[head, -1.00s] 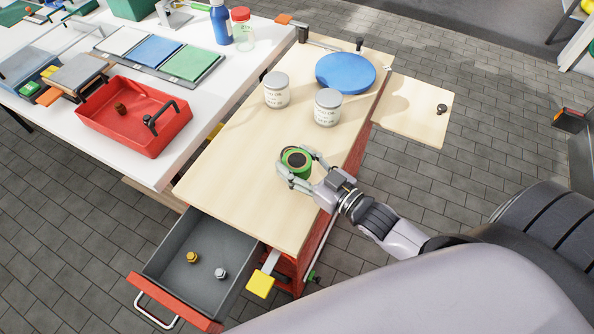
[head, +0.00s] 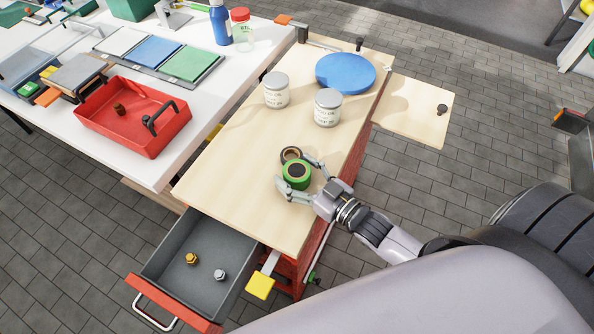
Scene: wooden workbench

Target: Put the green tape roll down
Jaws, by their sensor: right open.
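The green tape roll (head: 296,184), with a dark core, is on the near part of the wooden bench top (head: 235,190). It lies between the spread fingers of my right gripper (head: 297,174), which is open around it. Whether a finger still touches the roll cannot be told. A brown tape roll (head: 287,153) sits just behind the green roll, partly hidden by it. Whether the green roll rests flat or leans on the brown one is unclear. My left gripper is not in view.
Two grey-white cans (head: 276,95) (head: 327,112) and a blue disc (head: 346,73) stand farther back on the bench. An open drawer (head: 172,250) holds two bolts. A red tray (head: 110,140) is on the white table. The bench left of the rolls is clear.

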